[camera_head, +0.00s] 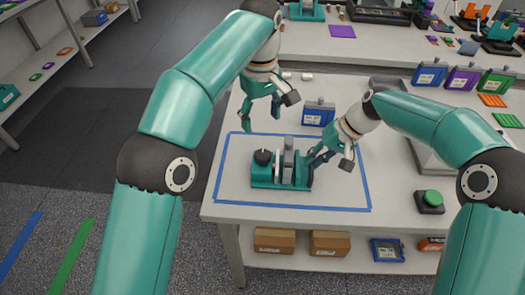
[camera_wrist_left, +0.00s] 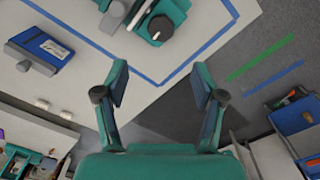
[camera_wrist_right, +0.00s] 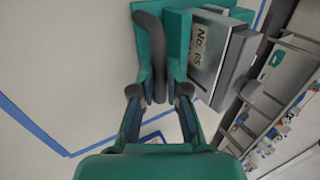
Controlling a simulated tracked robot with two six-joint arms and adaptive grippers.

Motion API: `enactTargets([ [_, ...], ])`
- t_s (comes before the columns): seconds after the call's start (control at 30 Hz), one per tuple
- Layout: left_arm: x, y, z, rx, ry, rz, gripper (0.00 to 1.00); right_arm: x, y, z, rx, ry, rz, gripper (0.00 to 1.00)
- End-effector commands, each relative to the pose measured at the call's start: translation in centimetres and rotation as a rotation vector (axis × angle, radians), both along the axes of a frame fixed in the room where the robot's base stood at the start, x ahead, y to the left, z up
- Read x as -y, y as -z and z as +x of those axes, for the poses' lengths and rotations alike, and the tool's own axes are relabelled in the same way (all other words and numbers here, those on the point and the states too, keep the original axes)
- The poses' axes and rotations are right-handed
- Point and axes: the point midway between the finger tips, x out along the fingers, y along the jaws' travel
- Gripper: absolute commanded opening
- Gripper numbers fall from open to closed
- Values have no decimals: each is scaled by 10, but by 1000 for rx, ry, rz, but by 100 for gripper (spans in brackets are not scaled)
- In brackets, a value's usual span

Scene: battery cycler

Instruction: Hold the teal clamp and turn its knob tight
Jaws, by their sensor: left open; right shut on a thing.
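The teal clamp (camera_head: 281,184) stands on the white table inside a blue tape outline. Its black round knob (camera_head: 262,157) is at its left end and also shows in the left wrist view (camera_wrist_left: 161,28). A grey block (camera_head: 288,160) stands upright in the clamp; its label reads "No. 65" in the right wrist view (camera_wrist_right: 217,52). My right gripper (camera_head: 327,160) is shut on the clamp's right end; its fingers (camera_wrist_right: 160,108) lie either side of that part. My left gripper (camera_head: 266,107) is open and empty above the table, behind and apart from the knob.
A blue case (camera_head: 318,114) stands just behind the tape outline (camera_head: 227,168). A green push button (camera_head: 430,200) is at the right. Blue, purple and green cases (camera_head: 463,78) line the back right. The table inside the tape is otherwise clear.

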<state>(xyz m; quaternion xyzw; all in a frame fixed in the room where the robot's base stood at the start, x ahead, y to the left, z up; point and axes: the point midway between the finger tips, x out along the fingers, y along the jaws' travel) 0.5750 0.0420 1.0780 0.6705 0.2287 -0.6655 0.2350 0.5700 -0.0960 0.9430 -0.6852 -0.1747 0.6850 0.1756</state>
Motion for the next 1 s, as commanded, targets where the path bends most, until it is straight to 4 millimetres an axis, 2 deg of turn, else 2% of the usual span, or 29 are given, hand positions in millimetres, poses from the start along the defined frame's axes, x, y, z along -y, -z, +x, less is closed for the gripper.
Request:
enactTargets([
  [0.13, 5, -2, -7, -11, -6, 8, 69, 1, 1, 0, -2, -1, -2, 0],
  [0.33, 5, 15, -7, -13, -4, 8, 69, 1, 1, 0, -2, -1, -2, 0],
  [0.7, 5, 83, -7, -13, -3, 7, 69, 1, 1, 0, -2, -1, -2, 0],
  [0.83, 4, 101, -7, -13, -4, 6, 69, 1, 1, 0, -2, -1, -2, 0],
  [1.0, 5, 113, -6, -10, -4, 6, 69, 1, 1, 0, -2, -1, -2, 0],
])
